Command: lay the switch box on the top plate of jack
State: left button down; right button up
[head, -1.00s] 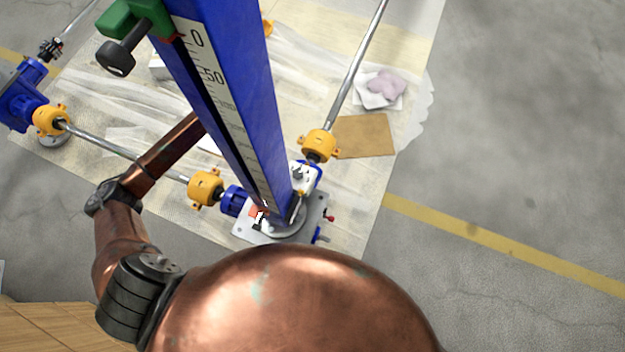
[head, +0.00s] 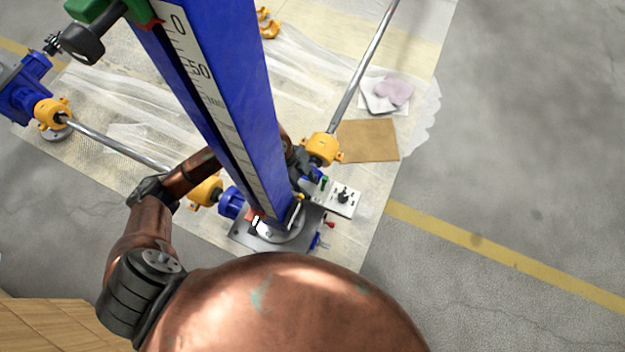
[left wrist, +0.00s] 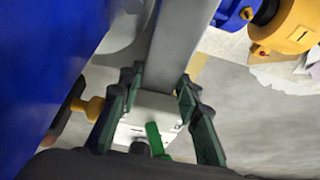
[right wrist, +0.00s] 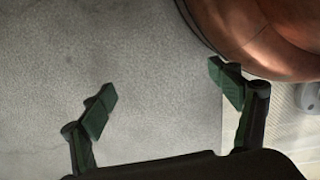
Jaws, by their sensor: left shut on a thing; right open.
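The switch box (head: 345,200) is a white box with a black knob, to the right of a blue scale column (head: 215,90). My left gripper (head: 312,178) is shut on it and partly hidden by the column. In the left wrist view the box (left wrist: 138,125) sits between the green-padded fingers of the left gripper (left wrist: 152,112). A grey plate (head: 243,238) lies at the column's foot, below and left of the box; I cannot tell whether it is the jack's top plate. My right gripper (right wrist: 165,98) is open and empty over grey floor.
Steel shafts with yellow couplings (head: 323,149) run from near the column. A blue gearbox (head: 22,90) stands at left. Brown cardboard (head: 368,140) and a pink cloth (head: 394,90) lie on the sheeting. The floor at right is clear.

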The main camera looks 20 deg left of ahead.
pick_arm(q)
notch_tip(320, 180, down, 3)
jog(key=b, duration=0.3)
jog(key=shift+b, duration=0.3)
pick_arm(e)
notch_tip(320, 180, up, 12)
jog(key=w+a, duration=0.2)
jog(key=shift+w+a+y, duration=0.15)
jog(key=shift+w+y, duration=0.15)
pick_arm(q)
jog(key=shift+f, duration=0.1)
jog(key=c, duration=1.7)
grip_release()
jog(key=shift+f, duration=0.1)
pick_arm(e)
jog(key=shift+f, duration=0.15)
